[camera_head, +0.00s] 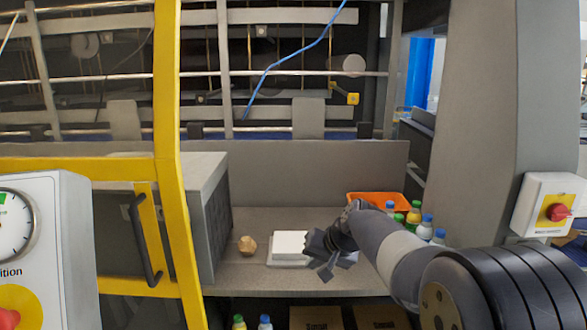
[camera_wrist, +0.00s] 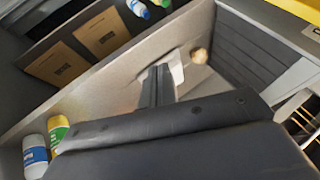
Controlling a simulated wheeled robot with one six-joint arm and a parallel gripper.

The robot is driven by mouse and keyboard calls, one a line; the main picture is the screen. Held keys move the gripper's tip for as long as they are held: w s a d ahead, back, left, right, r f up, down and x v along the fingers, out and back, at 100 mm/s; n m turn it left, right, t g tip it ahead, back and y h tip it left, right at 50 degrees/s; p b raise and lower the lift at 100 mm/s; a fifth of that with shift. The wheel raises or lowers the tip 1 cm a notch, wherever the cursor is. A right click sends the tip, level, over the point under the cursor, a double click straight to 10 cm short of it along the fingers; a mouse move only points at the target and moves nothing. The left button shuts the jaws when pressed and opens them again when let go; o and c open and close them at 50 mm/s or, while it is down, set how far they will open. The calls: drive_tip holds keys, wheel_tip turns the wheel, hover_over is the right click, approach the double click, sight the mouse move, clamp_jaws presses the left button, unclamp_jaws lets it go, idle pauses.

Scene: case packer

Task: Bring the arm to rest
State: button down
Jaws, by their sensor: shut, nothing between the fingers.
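My arm reaches in from the right in the head view, and my gripper (camera_head: 330,262) hangs over the grey shelf (camera_head: 253,279), in front of a white block (camera_head: 290,245). In the wrist view my gripper's fingers (camera_wrist: 158,72) are together with nothing between them. The white block (camera_wrist: 176,68) shows just behind the fingertips there. Whether the fingers touch it cannot be told. My forearm hides part of the shelf's right side.
A tan lump (camera_head: 247,244) lies left of the block. An orange bin (camera_head: 368,198) and several bottles (camera_head: 413,215) stand at the right. Cardboard boxes (camera_head: 316,318) and bottles (camera_head: 265,322) are below. A yellow frame (camera_head: 167,110) stands at the left, a red-knobbed switch box (camera_head: 545,190) at the right.

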drive_tip(key=d+b, duration=0.1)
drive_tip(key=d, duration=0.5)
drive_tip(key=shift+s+d, duration=0.25)
drive_tip(key=shift+d, duration=0.1)
